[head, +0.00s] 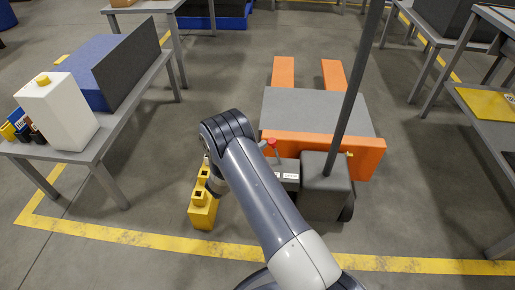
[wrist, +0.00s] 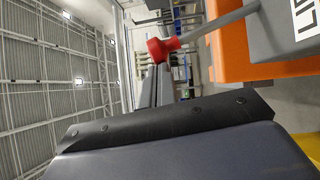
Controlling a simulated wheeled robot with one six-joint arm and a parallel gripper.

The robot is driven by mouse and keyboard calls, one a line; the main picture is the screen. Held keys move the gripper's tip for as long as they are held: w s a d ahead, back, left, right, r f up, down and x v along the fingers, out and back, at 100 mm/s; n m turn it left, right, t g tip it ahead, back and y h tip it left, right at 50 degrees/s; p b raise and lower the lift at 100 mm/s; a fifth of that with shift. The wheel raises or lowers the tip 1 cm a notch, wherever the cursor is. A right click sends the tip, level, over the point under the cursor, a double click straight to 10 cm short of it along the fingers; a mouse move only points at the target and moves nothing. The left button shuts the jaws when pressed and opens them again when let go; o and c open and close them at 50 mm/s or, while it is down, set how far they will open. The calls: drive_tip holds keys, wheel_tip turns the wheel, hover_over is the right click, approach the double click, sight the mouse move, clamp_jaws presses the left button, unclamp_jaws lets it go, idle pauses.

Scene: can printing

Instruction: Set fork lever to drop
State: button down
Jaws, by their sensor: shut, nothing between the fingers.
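The fork lever is a grey rod with a red knob (head: 272,142) on the grey housing of an orange pallet truck (head: 325,148). In the head view it leans slightly left of upright. In the wrist view the red knob (wrist: 162,49) shows just beyond the tips of my gripper (wrist: 157,72), with the rod running to the upper right. The dark fingers are together with nothing between them. Whether they touch the knob cannot be told. My arm hides the fingers in the head view. White labels (head: 290,176) sit beside the lever base.
A dark post (head: 350,90) rises from the truck's grey box (head: 325,180), right of the lever. A yellow block with dark holes (head: 202,214) stands on the floor to the left. A table with a white container (head: 58,110) is further left. Open floor lies around the truck.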

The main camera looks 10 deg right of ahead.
drive_tip(key=s+d+r+m+g+y+b, duration=0.2)
drive_tip(key=d+m+b, duration=0.4)
drive_tip(key=d, duration=0.3)
drive_tip(key=shift+s+d+r+y, duration=0.2)
drive_tip(key=shift+s+d+y, duration=0.35)
drive_tip(key=shift+y, duration=0.75)
drive_tip(key=shift+s+a, duration=0.1)
drive_tip(key=shift+s, duration=0.05)
drive_tip(key=w+a+r+p+v, duration=0.1)
drive_tip(key=w+p+v, duration=0.1)
drive_tip(key=v, duration=1.1)
drive_tip(key=shift+w+a, duration=0.3)
drive_tip(key=shift+a, duration=0.05)
drive_tip(key=shift+d+f, duration=0.1)
